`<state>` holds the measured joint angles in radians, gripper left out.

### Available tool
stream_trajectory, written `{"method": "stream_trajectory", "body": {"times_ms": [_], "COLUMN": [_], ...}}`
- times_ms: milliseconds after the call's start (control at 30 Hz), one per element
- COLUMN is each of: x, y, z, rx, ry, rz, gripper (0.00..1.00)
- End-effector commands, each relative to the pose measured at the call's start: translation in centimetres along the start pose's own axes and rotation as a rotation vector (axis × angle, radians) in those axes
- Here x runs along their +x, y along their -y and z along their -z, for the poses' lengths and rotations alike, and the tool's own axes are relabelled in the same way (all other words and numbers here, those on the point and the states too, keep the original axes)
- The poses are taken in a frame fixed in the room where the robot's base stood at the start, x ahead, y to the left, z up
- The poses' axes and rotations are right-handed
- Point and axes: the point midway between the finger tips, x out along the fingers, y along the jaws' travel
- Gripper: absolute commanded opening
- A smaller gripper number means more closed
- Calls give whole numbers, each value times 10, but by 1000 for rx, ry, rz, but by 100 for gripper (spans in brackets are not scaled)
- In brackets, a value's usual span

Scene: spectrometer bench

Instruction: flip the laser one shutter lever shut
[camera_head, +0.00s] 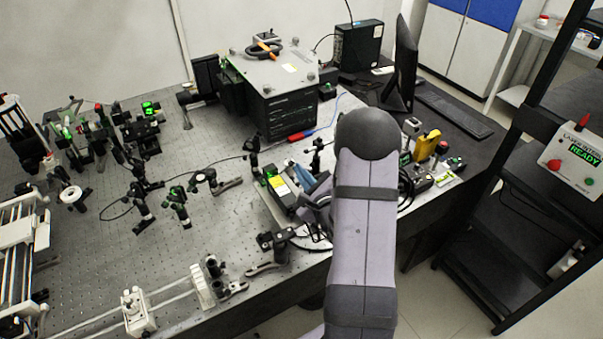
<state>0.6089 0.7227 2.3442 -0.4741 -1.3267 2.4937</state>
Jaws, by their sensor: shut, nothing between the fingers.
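A small laser box (275,183) with a yellow label and a green light stands near the front edge of the optical bench, just left of my arm. I take it for laser one, but no readable name shows. Its shutter lever is too small to make out, so I cannot tell its position. My gripper (316,207) is a dark shape at the right side of this box, partly hidden behind my forearm. It looks shut and empty. I cannot tell whether it touches the box or the lever.
A large black instrument (283,106) stands behind. Several small optic mounts cover the bench's left. A yellow meter (427,144) and cables lie right of my arm. A control box (574,160) reading READY is on the right rack. A rail (175,297) runs along the front.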

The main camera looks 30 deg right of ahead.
Motion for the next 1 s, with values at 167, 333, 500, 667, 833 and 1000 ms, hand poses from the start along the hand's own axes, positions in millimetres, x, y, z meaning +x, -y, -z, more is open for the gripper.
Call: {"method": "stream_trajectory", "body": {"times_ms": [167, 333, 500, 667, 833, 1000], "x": [-1, -2, -4, -7, -8, -9], "y": [1, 2, 3, 1, -2, -3], "z": [-4, -12, -22, -30, -38, -42], "rx": [-73, -147, -146, -144, -144, -143], "ry": [2, 2, 3, 2, 2, 1], "rz": [17, 34, 34, 33, 33, 33], "gripper": [0, 0, 0, 0, 0, 0]}}
